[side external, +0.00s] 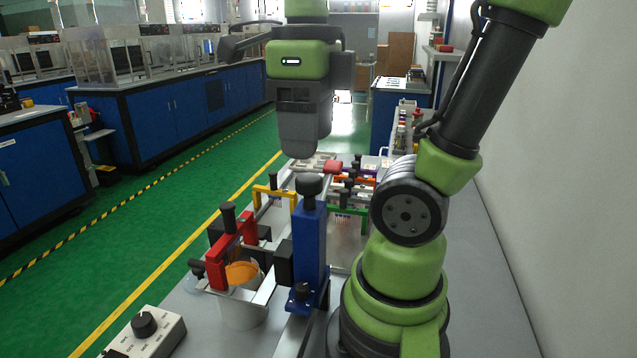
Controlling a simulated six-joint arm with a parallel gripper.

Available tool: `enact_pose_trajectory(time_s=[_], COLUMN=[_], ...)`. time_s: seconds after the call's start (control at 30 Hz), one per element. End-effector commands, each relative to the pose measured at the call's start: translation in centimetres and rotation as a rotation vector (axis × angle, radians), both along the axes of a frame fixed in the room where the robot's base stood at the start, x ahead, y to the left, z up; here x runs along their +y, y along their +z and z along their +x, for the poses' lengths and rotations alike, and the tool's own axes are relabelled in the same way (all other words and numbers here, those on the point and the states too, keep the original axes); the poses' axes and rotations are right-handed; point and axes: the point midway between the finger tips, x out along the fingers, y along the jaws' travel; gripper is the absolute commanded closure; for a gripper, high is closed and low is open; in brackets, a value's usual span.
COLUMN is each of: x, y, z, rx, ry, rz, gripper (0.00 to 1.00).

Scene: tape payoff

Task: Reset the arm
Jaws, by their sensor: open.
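My gripper (300,152) hangs pointing down at the upper middle of the side external view. It is above and behind the fixture with the blue upright post (310,245), and apart from it in the picture. I see nothing held in it. Its fingers are seen nearly end-on, so the gap between them is hard to make out. The black knob (310,186) on top of the blue post is just below the gripper in the picture.
A red bracket (232,250) stands left of the post, near an orange round piece (241,272). Yellow (273,193) and green (347,212) brackets stand behind. A control box with a dial (145,330) sits front left. A white wall (560,140) rises at right.

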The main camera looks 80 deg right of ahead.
Motion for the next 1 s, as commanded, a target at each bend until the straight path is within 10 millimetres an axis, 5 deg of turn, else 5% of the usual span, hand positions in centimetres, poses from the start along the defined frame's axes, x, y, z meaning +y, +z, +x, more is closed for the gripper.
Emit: enact_pose_trajectory(time_s=[0.57,0.77,1.0], x=[0.1,1.1,2.7], y=[0.0,-0.3,-0.6], z=[0.0,0.5,1.3], rx=[-0.017,-0.136,-0.324], ry=[0.079,0.609,1.477], rz=[0.001,-0.017,-0.186], gripper=[0.43,0.43,0.43])
